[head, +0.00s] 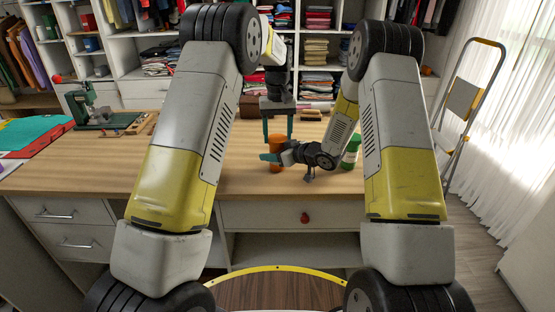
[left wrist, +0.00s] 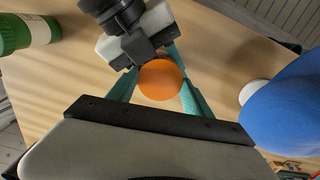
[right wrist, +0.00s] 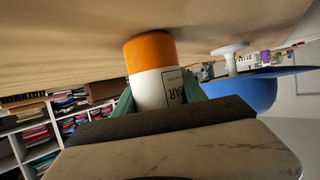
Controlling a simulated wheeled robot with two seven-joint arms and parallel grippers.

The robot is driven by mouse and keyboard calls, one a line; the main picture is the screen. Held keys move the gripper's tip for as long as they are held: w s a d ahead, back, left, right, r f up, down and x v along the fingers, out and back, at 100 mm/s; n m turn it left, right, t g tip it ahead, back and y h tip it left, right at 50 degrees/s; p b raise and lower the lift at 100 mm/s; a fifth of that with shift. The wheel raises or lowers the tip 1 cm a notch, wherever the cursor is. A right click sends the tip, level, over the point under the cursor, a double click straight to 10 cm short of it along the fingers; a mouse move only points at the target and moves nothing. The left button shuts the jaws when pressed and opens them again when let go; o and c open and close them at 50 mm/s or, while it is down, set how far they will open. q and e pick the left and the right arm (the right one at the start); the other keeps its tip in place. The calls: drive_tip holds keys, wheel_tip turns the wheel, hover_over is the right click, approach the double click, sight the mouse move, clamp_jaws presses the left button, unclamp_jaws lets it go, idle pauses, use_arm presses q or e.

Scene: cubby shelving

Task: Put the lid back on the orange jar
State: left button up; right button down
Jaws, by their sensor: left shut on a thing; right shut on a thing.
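The orange jar (head: 277,168) stands upright on the wooden table. Its orange body with a white label (right wrist: 155,88) shows in the right wrist view. My right gripper (head: 270,157) is shut on the jar from the side, around the label. The round orange lid (left wrist: 161,80) is seen from above in the left wrist view and sits at the jar's top in the head view (head: 277,140). My left gripper (head: 277,138) points straight down and is shut on the lid, one teal finger on each side. The seam between lid and jar is hidden, so I cannot tell whether the lid is seated.
A green jar (head: 351,152) stands right of the orange jar, behind my right forearm; it also shows in the left wrist view (left wrist: 22,33). A large blue object (left wrist: 290,112) with a white foot stands nearby. A green sewing machine (head: 88,105) is at far left. Front table is clear.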

use_arm(q)
drive_tip(key=o, duration=1.5)
drive_tip(key=shift+o, duration=0.2)
drive_tip(key=shift+r, duration=2.3)
drive_tip(key=o, duration=0.4)
drive_tip(key=shift+o, duration=0.2)
wheel_tip(320, 180, up, 12)
